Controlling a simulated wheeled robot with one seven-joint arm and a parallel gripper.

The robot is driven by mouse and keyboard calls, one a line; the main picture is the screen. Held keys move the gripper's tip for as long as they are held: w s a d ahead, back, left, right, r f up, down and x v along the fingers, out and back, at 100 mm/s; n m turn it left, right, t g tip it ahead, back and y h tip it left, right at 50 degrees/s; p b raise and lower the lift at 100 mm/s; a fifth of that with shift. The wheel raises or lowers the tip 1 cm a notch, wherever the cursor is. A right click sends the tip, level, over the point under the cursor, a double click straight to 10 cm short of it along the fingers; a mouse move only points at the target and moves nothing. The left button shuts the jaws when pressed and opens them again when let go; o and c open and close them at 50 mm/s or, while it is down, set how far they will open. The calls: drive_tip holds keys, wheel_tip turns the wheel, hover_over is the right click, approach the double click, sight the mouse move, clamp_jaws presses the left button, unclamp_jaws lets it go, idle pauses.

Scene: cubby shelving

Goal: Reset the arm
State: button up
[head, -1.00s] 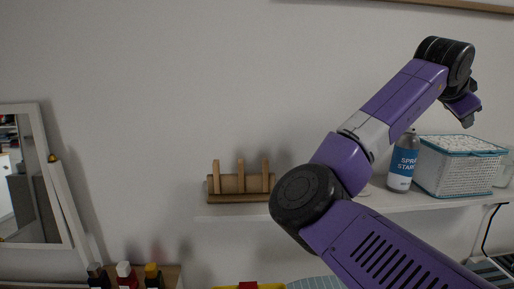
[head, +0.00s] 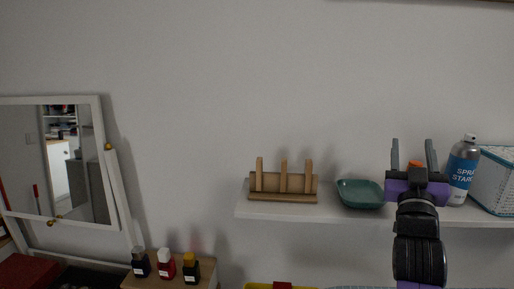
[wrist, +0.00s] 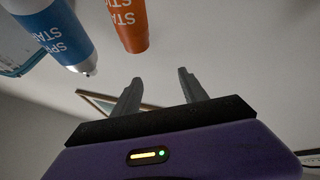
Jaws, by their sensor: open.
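My gripper (head: 414,160) is in the head view at the right, its two grey fingers pointing up and spread apart. It is open, with nothing between the fingers. It stands in front of the wall shelf, just left of the blue spray starch can (head: 461,170). An orange item (head: 415,164) shows behind the fingers, mostly hidden. In the wrist view my gripper's fingers (wrist: 158,92) are apart and empty. The blue can (wrist: 60,35) and an orange can (wrist: 128,22) show there beyond the fingers, clear of them.
The white shelf (head: 300,213) holds a wooden rack (head: 284,184), a teal bowl (head: 360,194) and a white basket (head: 496,180). Several small bottles (head: 166,266) stand on a wooden surface at lower left. A white-framed mirror (head: 65,165) is at far left. The wall above the shelf is clear.

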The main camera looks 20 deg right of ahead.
drive_tip(key=s+a+f+n+t+y, duration=0.3)
drive_tip(key=s+a+f+n+y, duration=0.15)
drive_tip(key=a+f+y, duration=0.4)
drive_tip(key=s+a+f+n+t+y, duration=0.3)
drive_tip(key=s+a+f+n+y, duration=0.15)
drive_tip(key=a+f, duration=0.75)
drive_tip(key=s+a+f+g+y, duration=0.1)
drive_tip(key=s+a+f+g, duration=0.1)
drive_tip(key=s+a+f, duration=0.2)
drive_tip(key=s+a+f+g+y, duration=0.2)
drive_tip(key=s+a+f, duration=0.2)
drive_tip(key=s, duration=0.7)
drive_tip(key=s+a+f+m+g+y, duration=0.1)
drive_tip(key=s+a+f+g, duration=0.2)
drive_tip(key=s+a, duration=0.3)
drive_tip(key=shift+s+a+f+y, duration=0.3)
drive_tip(key=shift+s+f, duration=0.25)
drive_tip(key=shift+s, duration=0.15)
